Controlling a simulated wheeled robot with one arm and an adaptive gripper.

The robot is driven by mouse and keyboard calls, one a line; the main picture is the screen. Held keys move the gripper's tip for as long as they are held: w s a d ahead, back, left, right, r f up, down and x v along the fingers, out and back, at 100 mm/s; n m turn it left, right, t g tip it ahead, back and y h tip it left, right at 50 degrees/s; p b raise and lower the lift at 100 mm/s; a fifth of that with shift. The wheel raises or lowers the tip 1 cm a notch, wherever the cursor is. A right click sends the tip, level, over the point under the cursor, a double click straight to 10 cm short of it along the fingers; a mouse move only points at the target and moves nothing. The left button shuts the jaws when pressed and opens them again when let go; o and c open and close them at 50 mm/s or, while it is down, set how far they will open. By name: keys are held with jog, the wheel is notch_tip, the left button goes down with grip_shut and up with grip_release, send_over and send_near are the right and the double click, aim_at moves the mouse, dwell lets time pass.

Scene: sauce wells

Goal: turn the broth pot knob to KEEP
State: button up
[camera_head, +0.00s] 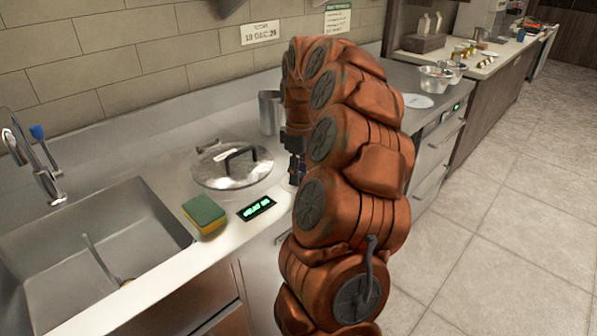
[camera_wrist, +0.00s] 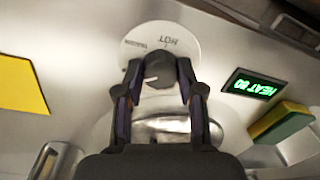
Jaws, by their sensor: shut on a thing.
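The knob (camera_wrist: 159,74) is a grey piece on a round white dial (camera_wrist: 158,38) in the wrist view. The dial's lettering appears upside down: "HOT" reads clearly, and another word beside it is too small to read surely. My gripper (camera_wrist: 158,66) has its two dark fingers closed on the knob from both sides. A green-lit display (camera_wrist: 254,87) beside the dial reads "HEAT 80", upside down; it also shows in the head view (camera_head: 257,208). A glass-lidded pot (camera_head: 232,166) is set in the counter. In the head view my arm hides the knob.
A yellow-green sponge (camera_head: 204,214) lies between the display and the sink (camera_head: 105,245). A metal canister (camera_head: 269,112) stands near the wall. A flat yellow thing (camera_wrist: 22,83) lies at the wrist view's left. Metal bowls (camera_head: 435,80) stand farther along the counter.

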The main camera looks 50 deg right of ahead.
jog(key=o, duration=1.1)
jog(key=shift+o, duration=0.2)
notch_tip(320, 180, up, 12)
jog(key=shift+d, duration=0.35)
jog(key=shift+w, duration=0.1)
dwell(0.5)
